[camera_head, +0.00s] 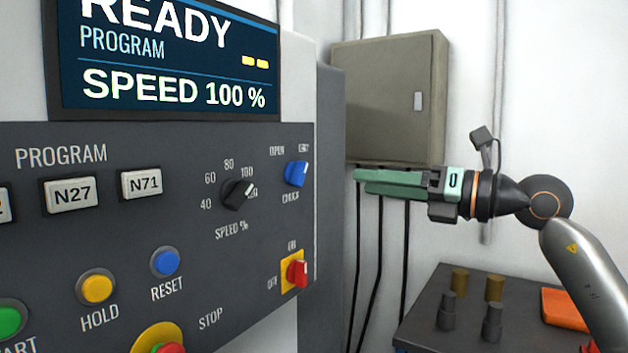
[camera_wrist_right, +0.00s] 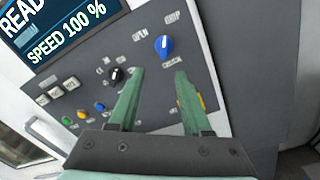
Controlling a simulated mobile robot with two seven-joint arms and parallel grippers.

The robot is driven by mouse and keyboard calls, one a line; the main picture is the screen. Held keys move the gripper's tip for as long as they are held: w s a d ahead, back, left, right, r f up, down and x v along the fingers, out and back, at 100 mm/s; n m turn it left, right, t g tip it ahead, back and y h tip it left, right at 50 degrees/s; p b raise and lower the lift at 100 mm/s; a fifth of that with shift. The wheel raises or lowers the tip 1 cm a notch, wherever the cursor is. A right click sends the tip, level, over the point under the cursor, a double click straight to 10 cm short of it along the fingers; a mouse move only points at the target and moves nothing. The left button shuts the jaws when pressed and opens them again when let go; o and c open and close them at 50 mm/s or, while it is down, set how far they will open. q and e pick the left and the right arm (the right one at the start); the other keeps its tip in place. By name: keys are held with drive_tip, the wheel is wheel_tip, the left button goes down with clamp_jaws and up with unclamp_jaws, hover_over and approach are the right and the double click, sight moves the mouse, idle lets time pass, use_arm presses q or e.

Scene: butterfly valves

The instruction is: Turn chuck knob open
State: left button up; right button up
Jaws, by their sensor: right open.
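The blue chuck knob (camera_head: 296,173) sits at the upper right of the dark control panel, with a label for open on its upper left. It also shows in the right wrist view (camera_wrist_right: 164,45), beyond the fingertips. Its pointer looks turned toward the upper right label. My right gripper (camera_head: 360,182) is open and empty, to the right of the panel, with its green fingers pointing left toward the knob. In the right wrist view the two fingers (camera_wrist_right: 160,75) stand apart, with the knob above the gap and not touched. My left gripper is not in view.
A black speed dial (camera_head: 237,194) lies left of the knob and a red switch on a yellow plate (camera_head: 296,273) below it. A grey box (camera_head: 388,95) hangs on the wall behind. A dark table (camera_head: 465,330) with several small cylinders stands at lower right.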

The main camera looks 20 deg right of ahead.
drive_tip(key=p, duration=0.2)
approach(305, 172)
drive_tip(key=a, duration=0.1)
drive_tip(key=shift+h, duration=0.3)
drive_tip(key=x, duration=0.3)
drive_tip(key=p+x, duration=0.1)
drive_tip(key=x, duration=0.2)
drive_tip(key=shift+w+r, duration=0.2)
drive_tip(key=shift+r, duration=0.05)
drive_tip(key=shift+w+a+f, duration=0.1)
drive_tip(key=shift+w+a, duration=0.2)
drive_tip(key=shift+w, duration=0.2)
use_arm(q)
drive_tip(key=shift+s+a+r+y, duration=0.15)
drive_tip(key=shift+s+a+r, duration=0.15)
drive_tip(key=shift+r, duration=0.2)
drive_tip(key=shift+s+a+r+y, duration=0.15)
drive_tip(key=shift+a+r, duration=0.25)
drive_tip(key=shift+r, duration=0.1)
use_arm(e)
drive_tip(key=shift+c, duration=0.4)
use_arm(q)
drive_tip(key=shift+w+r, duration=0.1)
use_arm(e)
clamp_jaws()
